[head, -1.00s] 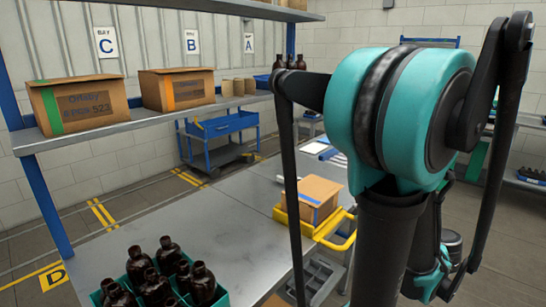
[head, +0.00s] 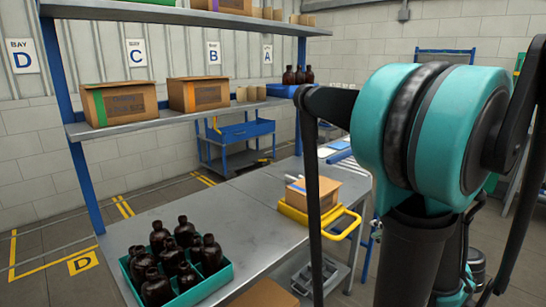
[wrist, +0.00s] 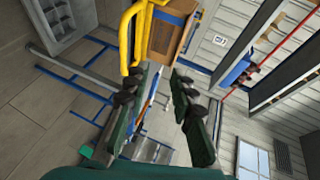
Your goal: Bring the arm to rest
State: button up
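My arm fills the right side of the head view, with teal and black joints; my gripper does not show there. In the wrist view my gripper (wrist: 160,95) has its two dark green fingers spread apart, with nothing held between them. Ahead of the fingers, in the wrist view, are a yellow tray or handle frame (wrist: 130,35) and a cardboard box (wrist: 168,38). I cannot tell the distance to them. In the head view a teal crate (head: 215,283) of amber bottles (head: 172,256) stands on the near end of the grey bench.
The cardboard box (head: 312,190) sits in the yellow tray (head: 292,214) on the bench (head: 215,205). A shelf (head: 160,121) above holds two boxes, small cartons and several bottles (head: 299,75). A blue cart (head: 236,132) stands behind. The bench's middle is clear.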

jog(key=s+a+f+n+g+h, duration=0.2)
jog(key=s+a+f+n+g, duration=0.1)
jog(key=a+f+n, duration=0.3)
jog(key=s+a+f+n+g+h, duration=0.3)
jog(key=a+f+n+g, duration=0.3)
jog(key=f, duration=0.2)
jog(key=shift+s+f+g+h, duration=0.3)
jog(key=shift+s+f, duration=0.05)
jog(key=shift+f, duration=0.05)
dwell(0.7)
